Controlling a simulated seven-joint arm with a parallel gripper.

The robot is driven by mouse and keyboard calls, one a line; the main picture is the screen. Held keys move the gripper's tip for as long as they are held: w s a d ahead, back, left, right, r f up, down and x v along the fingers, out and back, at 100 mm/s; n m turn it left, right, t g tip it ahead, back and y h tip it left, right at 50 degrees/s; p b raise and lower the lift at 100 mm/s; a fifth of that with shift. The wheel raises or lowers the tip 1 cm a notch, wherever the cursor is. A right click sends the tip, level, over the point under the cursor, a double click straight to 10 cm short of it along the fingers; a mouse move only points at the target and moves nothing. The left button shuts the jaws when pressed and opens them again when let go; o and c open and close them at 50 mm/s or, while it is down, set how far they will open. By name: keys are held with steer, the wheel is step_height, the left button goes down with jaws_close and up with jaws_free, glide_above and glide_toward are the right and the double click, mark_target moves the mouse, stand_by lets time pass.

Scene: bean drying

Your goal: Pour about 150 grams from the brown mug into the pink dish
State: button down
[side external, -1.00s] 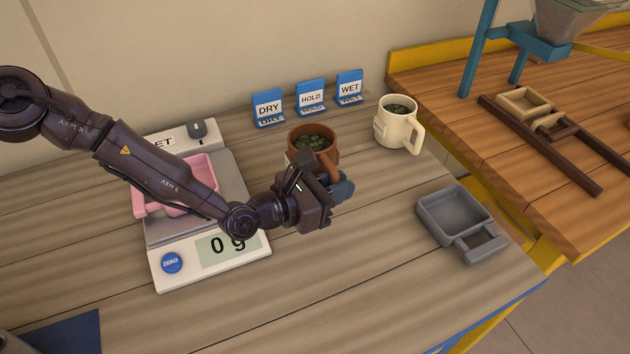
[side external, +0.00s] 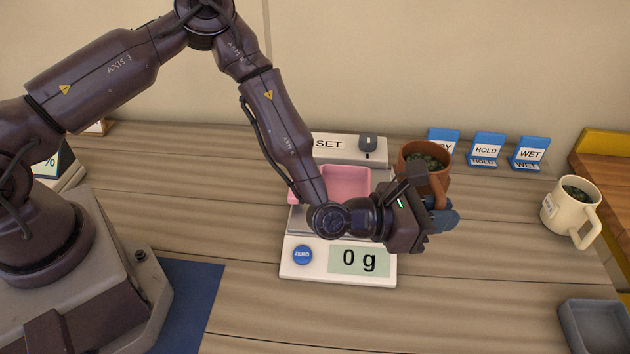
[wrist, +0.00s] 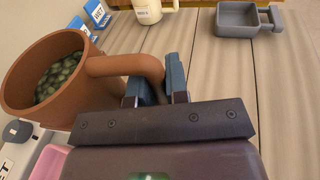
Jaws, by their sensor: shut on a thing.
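The brown mug (side external: 425,158) holds green beans and is upright or nearly so. My gripper (side external: 436,214) is shut on its handle, to the right of the scale. In the wrist view the handle (wrist: 125,66) runs between the two blue fingers of my gripper (wrist: 158,88), and beans show inside the mug (wrist: 40,95). The pink dish (side external: 346,183) sits on the scale (side external: 300,272), partly hidden behind my arm. The scale display (side external: 359,261) reads 0 g. The dish's corner also shows at the lower left of the wrist view (wrist: 50,163).
A cream mug (side external: 570,212) with beans stands at the right. A grey dish (side external: 594,327) lies at the lower right. Blue DRY, HOLD (side external: 487,149) and WET (side external: 530,153) signs stand at the back. The table front of the scale is clear.

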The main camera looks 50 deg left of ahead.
steer(key=s+a+r+n+t+y, duration=0.1)
steer(key=a+r+n+y, duration=0.15)
steer(key=a, duration=0.65)
steer(key=s+a+r+n+y, duration=0.1)
steer(key=s+a+r+y, duration=0.2)
steer(key=a, duration=0.6)
steer(key=a+r+n+t+y, duration=0.15)
steer(key=a+r, duration=0.25)
steer(key=a, duration=0.5)
steer(key=d+f+n, duration=0.1)
steer(key=d+f, duration=0.2)
steer(key=d, duration=0.8)
steer(key=d+f+n, duration=0.1)
steer(key=d+f, duration=0.3)
steer(key=d, duration=0.8)
steer(key=shift+w+f+g+h, duration=0.25)
steer(key=shift+w+g+h, duration=0.05)
steer(key=shift+g+h, duration=0.1)
steer(key=shift+d+r+n, duration=0.1)
steer(key=shift+r+n, duration=0.5)
